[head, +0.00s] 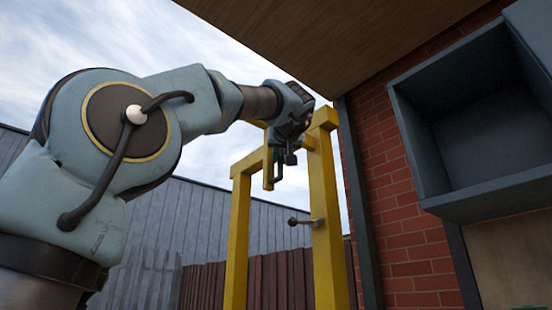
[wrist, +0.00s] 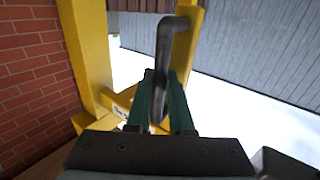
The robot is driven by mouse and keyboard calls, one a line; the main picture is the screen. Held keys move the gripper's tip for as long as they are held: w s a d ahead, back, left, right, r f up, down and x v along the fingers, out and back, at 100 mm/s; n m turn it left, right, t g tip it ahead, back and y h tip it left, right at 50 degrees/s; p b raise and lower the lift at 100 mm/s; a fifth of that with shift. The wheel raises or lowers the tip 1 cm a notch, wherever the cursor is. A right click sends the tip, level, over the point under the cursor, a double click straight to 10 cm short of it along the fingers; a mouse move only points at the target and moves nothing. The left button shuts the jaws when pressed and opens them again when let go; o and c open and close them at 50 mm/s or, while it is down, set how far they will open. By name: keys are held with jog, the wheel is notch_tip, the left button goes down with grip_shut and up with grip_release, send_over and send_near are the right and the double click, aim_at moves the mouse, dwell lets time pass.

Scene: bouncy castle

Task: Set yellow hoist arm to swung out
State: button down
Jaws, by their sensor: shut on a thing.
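The yellow hoist frame (head: 325,215) has two upright posts and a top beam, and it stands in front of the fence beside the brick wall. My gripper (head: 278,172) is at the top of the frame, between the posts in the picture. A short yellow arm piece (head: 267,165) shows right beside its fingers. In the wrist view, the two green fingers of my gripper (wrist: 160,88) are closed around a dark grey bent handle (wrist: 168,40). Yellow beams (wrist: 88,50) show behind the fingers. The joint of the hoist arm is mostly hidden by my gripper.
A grey lever with a round knob (head: 300,221) sticks out of the right post. A brick wall (head: 400,200) and an open blue-grey box (head: 470,130) are at the right. A wooden roof (head: 340,40) hangs above. A grey fence (head: 165,230) stands behind.

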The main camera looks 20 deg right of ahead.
jog(key=shift+d, duration=0.25)
jog(key=c, duration=0.8)
grip_release()
jog(key=shift+f, duration=0.1)
jog(key=b+v, duration=0.3)
jog(key=v, duration=0.7)
jog(key=shift+s, duration=0.4)
